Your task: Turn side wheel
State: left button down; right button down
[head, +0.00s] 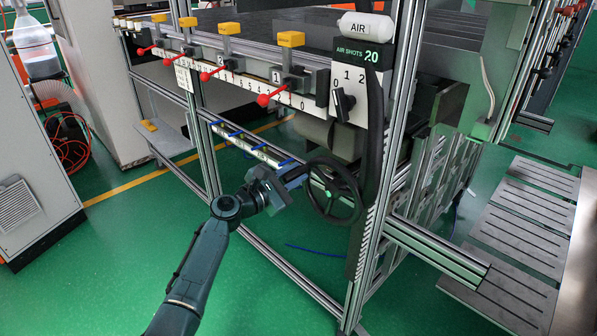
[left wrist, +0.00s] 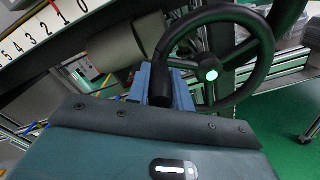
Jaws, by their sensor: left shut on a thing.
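The side wheel (head: 349,167) is a black spoked handwheel with a pale green hub, mounted on the side of the machine frame. It also shows large in the left wrist view (left wrist: 262,70). My left gripper (head: 305,174) reaches in from the left and is shut on the wheel at its left side. In the left wrist view its blue-grey fingers (left wrist: 162,84) close around a dark part at the wheel's left edge, which looks like the wheel's handle or rim. The fingers hide part of what they hold. My right gripper is not in view.
Above the wheel sits a dial panel (head: 349,90) marked 0, 1, 2 with a black knob. A numbered rail (head: 230,78) carries red-knobbed levers and yellow blocks. A thick black hose (head: 374,135) runs beside the wheel. Green floor (head: 150,235) is free at left.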

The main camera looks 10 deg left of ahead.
pick_arm(q)
jog(key=shift+w+a+f+n+p, duration=0.1)
jog(key=shift+w+a+f+n, duration=0.1)
jog(key=shift+f+n, duration=1.1)
jog(key=shift+w+a+f+n+p, duration=0.1)
jog(key=shift+a+f+n, duration=0.15)
jog(key=shift+f+n, duration=1)
jog(key=shift+w+a+f+n+p, duration=0.15)
jog(key=shift+f+n, duration=0.45)
jog(key=shift+n, duration=1.35)
jog(key=c, duration=1.3)
grip_release()
jog(key=shift+f, duration=0.1)
jog(key=shift+o, duration=0.2)
jog(key=shift+s, duration=0.1)
jog(key=p+v, duration=0.1)
jog(key=v, duration=1.2)
